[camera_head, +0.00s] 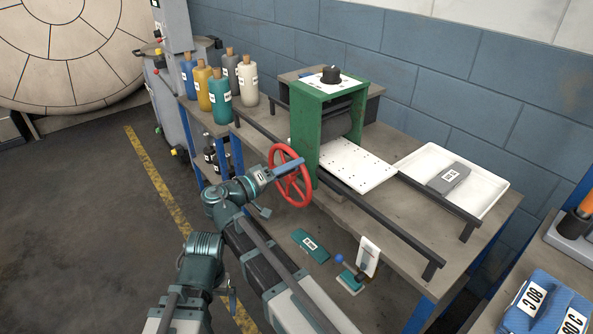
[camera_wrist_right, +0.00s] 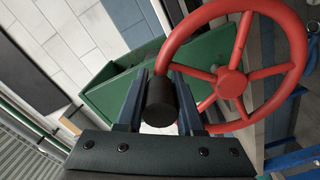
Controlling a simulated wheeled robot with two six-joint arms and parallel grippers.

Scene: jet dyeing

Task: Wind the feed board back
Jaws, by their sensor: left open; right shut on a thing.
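The red handwheel (camera_head: 304,180) is on the front side of the green machine frame (camera_head: 307,130). My right gripper (camera_head: 293,165) is at the wheel's rim. In the right wrist view its jaws (camera_wrist_right: 168,110) are shut around the black crank handle (camera_wrist_right: 160,98), beside the red wheel (camera_wrist_right: 230,82). A white board with small holes (camera_head: 345,166), which looks like the feed board, lies flat between dark rails and reaches out of the frame to the right. My left arm (camera_head: 203,247) shows at lower left; I cannot make out its jaws.
A white tray (camera_head: 490,191) holding a grey labelled block (camera_head: 448,178) stands right of the board. Several capped bottles (camera_head: 220,97) stand left of the machine.

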